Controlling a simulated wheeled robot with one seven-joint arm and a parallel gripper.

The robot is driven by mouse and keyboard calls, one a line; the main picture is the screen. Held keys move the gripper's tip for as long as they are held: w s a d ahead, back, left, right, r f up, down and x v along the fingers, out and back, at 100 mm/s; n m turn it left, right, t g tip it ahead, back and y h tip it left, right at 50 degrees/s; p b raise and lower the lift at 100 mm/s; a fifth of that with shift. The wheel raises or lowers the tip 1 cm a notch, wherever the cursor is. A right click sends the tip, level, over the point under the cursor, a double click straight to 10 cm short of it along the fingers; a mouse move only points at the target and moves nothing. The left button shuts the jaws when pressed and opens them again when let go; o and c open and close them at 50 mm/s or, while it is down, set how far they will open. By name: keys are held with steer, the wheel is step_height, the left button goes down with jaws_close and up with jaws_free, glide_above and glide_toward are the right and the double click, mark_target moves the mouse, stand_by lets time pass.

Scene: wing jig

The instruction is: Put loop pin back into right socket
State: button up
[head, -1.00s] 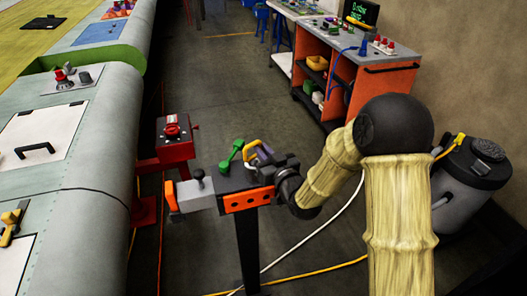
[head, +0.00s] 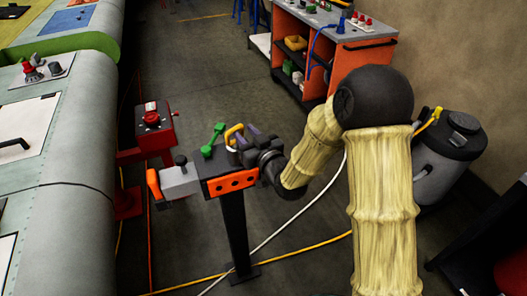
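A yellow loop pin (head: 233,132) shows at the top right of a dark stand (head: 233,232), beside a green pin (head: 213,139). My gripper (head: 246,143) is right at the yellow loop, coming from the right with its dark and purple-grey fingers. Whether the fingers are closed on the loop is too small to tell. The lower part of the loop pin and the right socket are hidden behind the gripper and stand top. I cannot tell whether the pin sits in the socket.
An orange plate with holes (head: 231,182) fronts the stand, with a grey clamp block (head: 179,181) on its left. A red fixture (head: 153,130) and the grey wing (head: 75,150) lie further left. A cart (head: 330,50) stands behind. Cables cross the floor.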

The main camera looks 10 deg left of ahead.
steer(key=b+v, duration=0.4)
steer(key=v, duration=0.4)
steer(key=shift+s+d+f+b, duration=0.15)
steer(key=shift+d+f+b, duration=0.1)
steer(key=shift+b, duration=0.15)
steer(key=shift+b, duration=0.45)
steer(key=b, duration=0.3)
steer(key=shift+s+d+r+b, duration=0.1)
steer(key=shift+s+d+b, duration=0.15)
steer(key=shift+b, duration=0.05)
steer(key=shift+s+d+b, duration=0.1)
steer(key=shift+b, duration=0.35)
steer(key=b+v, duration=0.1)
steer(key=b, duration=0.3)
steer(key=shift+s+d+b, duration=0.15)
steer(key=shift+s+b, duration=0.15)
steer(key=shift+s, duration=0.05)
steer(key=shift+r, duration=0.1)
